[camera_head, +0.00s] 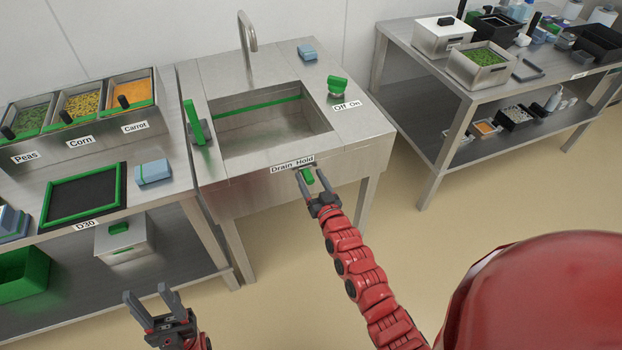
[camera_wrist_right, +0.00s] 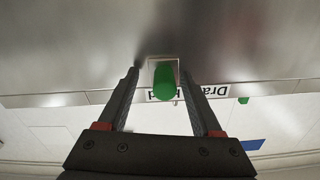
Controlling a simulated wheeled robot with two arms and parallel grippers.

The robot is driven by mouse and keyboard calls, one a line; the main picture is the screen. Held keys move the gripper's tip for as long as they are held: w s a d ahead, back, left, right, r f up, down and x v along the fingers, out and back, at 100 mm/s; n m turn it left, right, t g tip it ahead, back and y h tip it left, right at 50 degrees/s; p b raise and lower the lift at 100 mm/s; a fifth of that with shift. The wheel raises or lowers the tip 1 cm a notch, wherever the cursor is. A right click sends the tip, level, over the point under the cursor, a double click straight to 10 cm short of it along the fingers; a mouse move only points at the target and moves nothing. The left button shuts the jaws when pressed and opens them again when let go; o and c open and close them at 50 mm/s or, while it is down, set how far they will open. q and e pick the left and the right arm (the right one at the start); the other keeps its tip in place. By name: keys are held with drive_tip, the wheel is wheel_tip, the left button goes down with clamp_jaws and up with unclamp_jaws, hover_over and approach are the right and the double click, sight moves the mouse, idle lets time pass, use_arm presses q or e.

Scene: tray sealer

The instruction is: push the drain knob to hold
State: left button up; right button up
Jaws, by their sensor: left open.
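The green drain knob (camera_head: 308,176) is on the sink's front panel, just below the "Drain Hold" label (camera_head: 292,164). My right gripper (camera_head: 310,174) is open at the panel, with one finger on each side of the knob. In the right wrist view the knob (camera_wrist_right: 163,77) sits on a pale square plate between the two fingertips (camera_wrist_right: 160,72), with a small gap on each side. The label shows upside down there, partly hidden by the knob and a finger. My left gripper (camera_head: 152,302) is open and empty, low in front of the left table.
The steel sink (camera_head: 236,150) has a faucet (camera_head: 247,38), a green lever (camera_head: 193,122) at left and an Off/On knob (camera_head: 337,86) at right. A table with food pans (camera_head: 62,122) stands left, another table (camera_head: 408,52) right. Floor between sink and right table is clear.

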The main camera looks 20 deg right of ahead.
drive_tip(key=s, duration=1.7)
drive_tip(key=shift+s+d, duration=0.2)
drive_tip(key=shift+d, duration=0.1)
